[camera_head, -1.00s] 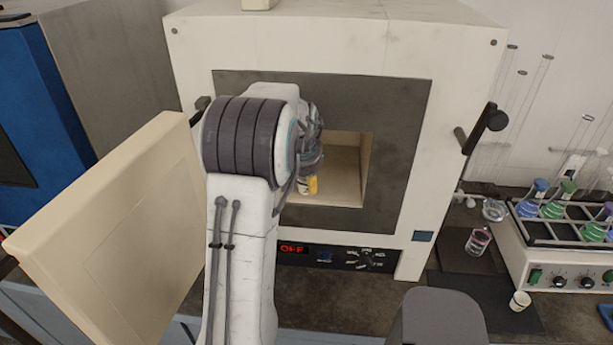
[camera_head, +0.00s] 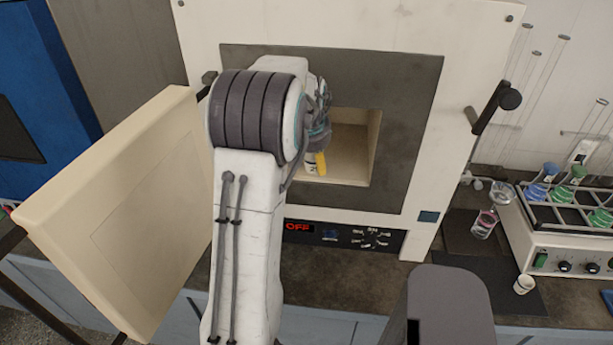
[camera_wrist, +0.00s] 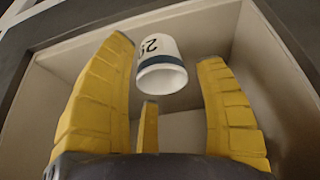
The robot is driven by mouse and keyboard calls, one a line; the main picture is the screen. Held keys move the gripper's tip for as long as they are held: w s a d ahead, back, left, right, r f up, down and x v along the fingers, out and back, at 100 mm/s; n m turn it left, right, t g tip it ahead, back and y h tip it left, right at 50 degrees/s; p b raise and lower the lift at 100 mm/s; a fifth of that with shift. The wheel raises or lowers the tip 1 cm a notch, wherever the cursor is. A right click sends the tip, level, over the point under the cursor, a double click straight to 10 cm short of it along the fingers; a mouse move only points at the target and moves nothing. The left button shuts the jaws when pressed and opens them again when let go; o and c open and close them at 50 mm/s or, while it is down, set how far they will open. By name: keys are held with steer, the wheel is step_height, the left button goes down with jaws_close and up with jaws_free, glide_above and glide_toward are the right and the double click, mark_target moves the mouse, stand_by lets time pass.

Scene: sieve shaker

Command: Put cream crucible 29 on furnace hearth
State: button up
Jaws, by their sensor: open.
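The cream crucible (camera_wrist: 160,62), with a dark band and dark digits partly readable as a 2, shows in the wrist view between and beyond my yellow fingers. In the head view only a sliver of it (camera_head: 311,168) shows beside a yellow finger, in the furnace opening. My gripper (camera_wrist: 166,52) is open around the crucible, with gaps visible on both sides. In the head view my gripper (camera_head: 320,160) is mostly hidden by my arm. The furnace hearth (camera_head: 346,171) is the pale chamber floor. I cannot tell whether the crucible's base touches it.
The furnace door (camera_head: 125,215) stands open at left. The dark frame (camera_head: 405,130) surrounds the narrow opening. At right are a small cup (camera_head: 523,284), a glass beaker (camera_head: 484,224) and a shaker (camera_head: 570,245) with several flasks. The furnace display reads OFF.

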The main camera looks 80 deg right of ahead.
steer(key=shift+f+b, duration=0.15)
steer(key=shift+b, duration=0.3)
steer(key=shift+a+r+b, duration=0.2)
steer(key=shift+r+b, duration=0.1)
steer(key=shift+b, duration=0.8)
steer(key=a+b, duration=0.9)
steer(key=a, duration=0.3)
steer(key=shift+r+b, duration=0.25)
steer(key=shift+b, duration=0.1)
steer(key=shift+a, duration=0.1)
